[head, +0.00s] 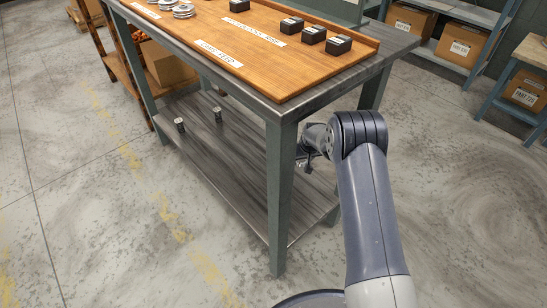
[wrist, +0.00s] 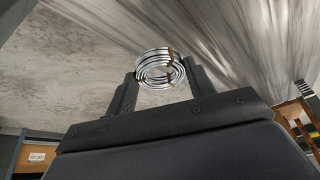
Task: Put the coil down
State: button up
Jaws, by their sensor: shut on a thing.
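The coil (wrist: 160,68) is a ring of bright silver wire with brown ties, seen in the wrist view between the two dark fingers of my gripper (wrist: 154,82). The fingers are shut on it from both sides. In the head view my gripper (head: 306,164) is low beside the workbench, at the level of its lower shelf (head: 235,160). The bench leg and my arm hide part of it there, and the coil cannot be made out. Several other silver coils (head: 182,10) lie on the wooden bench top (head: 262,60).
Two small metal cylinders (head: 180,125) stand on the lower shelf, towards its left; the rest of the shelf looks bare. A front bench leg (head: 281,200) stands close to my gripper. Several black blocks (head: 312,35) sit on the bench top. Cardboard boxes (head: 459,43) fill racks behind.

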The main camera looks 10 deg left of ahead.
aim_at(299, 178)
notch_tip(299, 178, down, 10)
jog(key=b, duration=0.3)
jog(key=shift+r+b, duration=0.2)
jog(key=shift+b, duration=0.2)
jog(key=shift+f, duration=0.15)
jog(key=shift+f, duration=0.1)
jog(key=o, duration=1.2)
